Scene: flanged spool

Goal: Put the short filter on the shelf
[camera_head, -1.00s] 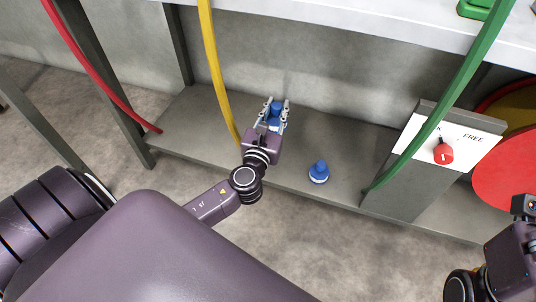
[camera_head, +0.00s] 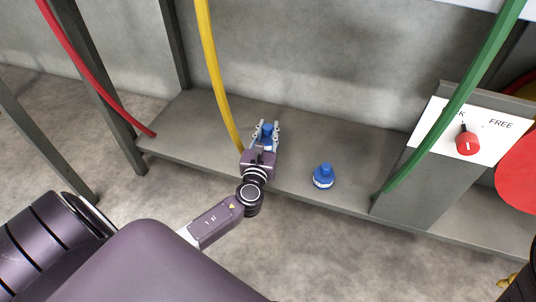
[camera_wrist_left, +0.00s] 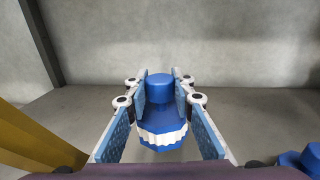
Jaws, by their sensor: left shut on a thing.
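My left gripper (camera_head: 266,130) is shut on a blue filter (camera_head: 267,132) over the low grey shelf (camera_head: 350,137). In the left wrist view the filter (camera_wrist_left: 160,92) stands upright between the two finger pads, with a blue knob on top and a white ridged band below. I cannot tell whether its base touches the shelf. A second blue filter (camera_head: 323,176), with a white band, stands on the shelf to the right; part of it shows at the wrist view's lower right (camera_wrist_left: 303,160). I cannot tell from these views which filter is shorter. My right gripper is out of view.
A yellow hose (camera_head: 215,75) hangs close to the left of my left gripper. A green hose (camera_head: 440,125) runs down beside a grey panel box with a red knob (camera_head: 468,142). A red hose (camera_head: 80,75) hangs at left. The shelf between the filters is clear.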

